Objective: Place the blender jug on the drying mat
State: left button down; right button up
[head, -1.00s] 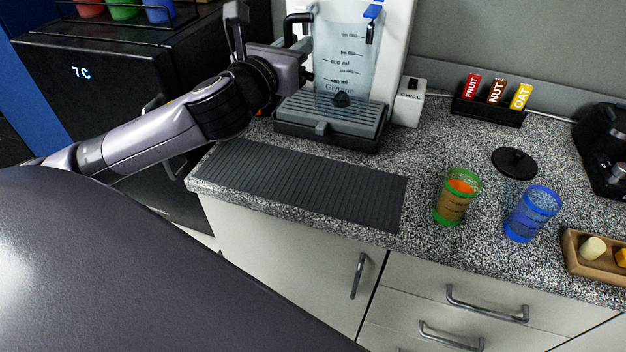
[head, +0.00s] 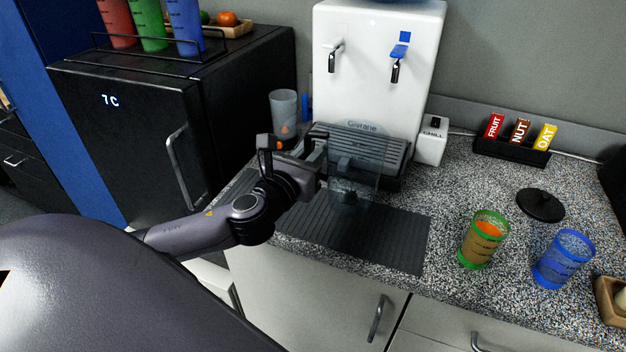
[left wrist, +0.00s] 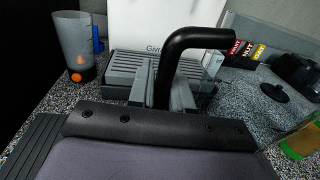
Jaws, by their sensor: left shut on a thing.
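The blender jug (head: 362,183) is clear, with a dark piece at its bottom. It is over the ribbed dark drying mat (head: 400,238), near the mat's back edge. I cannot tell whether its base touches the mat. My left gripper (head: 312,165) is shut on the jug's handle, to the left of the jug body. In the left wrist view the bent black handle (left wrist: 176,68) rises between the grey fingers, and the jug's body is hard to make out. My right gripper is not in view.
A white water dispenser (head: 375,75) with a drip tray (head: 385,145) stands just behind. A frosted cup (head: 284,112) is behind my gripper. Green (head: 484,240) and blue (head: 563,260) cups and a black lid (head: 540,205) lie right. The mat's right part is bare.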

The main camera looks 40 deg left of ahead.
pick_arm(q)
jog(key=shift+f+b, duration=0.7)
jog(key=shift+f, duration=2.2)
jog(key=shift+f, duration=0.1)
jog(key=shift+f, duration=0.15)
jog(key=c, duration=1.1)
grip_release()
jog(key=shift+o, duration=0.2)
jog(key=shift+s+r, duration=0.1)
jog(key=shift+r, duration=0.1)
jog(key=s, duration=0.3)
jog(key=s+d+b, duration=0.1)
jog(key=s, duration=0.6)
jog(key=shift+s+d+f, duration=0.1)
jog(key=shift+d, duration=0.1)
jog(key=shift+s+d, duration=0.1)
jog(key=shift+s, duration=0.7)
